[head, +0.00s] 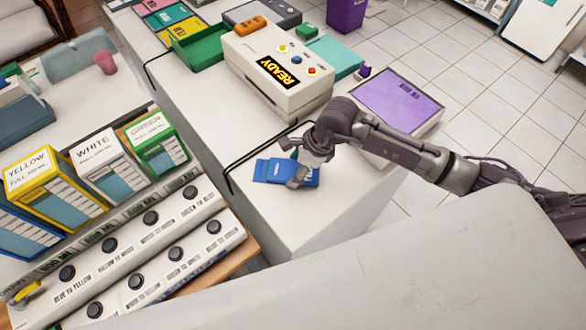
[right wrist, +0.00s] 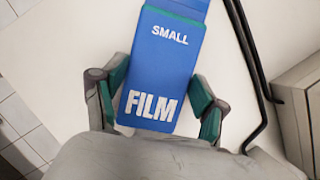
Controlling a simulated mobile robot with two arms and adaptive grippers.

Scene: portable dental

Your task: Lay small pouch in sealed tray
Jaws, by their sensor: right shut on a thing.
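The small pouch is a flat blue packet (head: 272,170) marked SMALL FILM, at the near end of the white counter in the head view. It also fills the middle of the right wrist view (right wrist: 168,62). My right gripper (head: 302,172) is shut on its near end, one green-padded finger at each side; in the head view the gripper covers part of the pouch. No tray is marked as sealed; a white box with a purple top (head: 398,102) stands right of the pouch, partly behind my right arm, and an open green tray (head: 200,46) is farther back. My left gripper is out of view.
A white machine reading READY (head: 278,72) stands on the counter behind the pouch, with a teal pad (head: 335,56) beside it. A black rail (head: 240,160) runs along the counter left of the pouch. Labelled boxes (head: 100,165) and a knob panel (head: 150,250) are at left.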

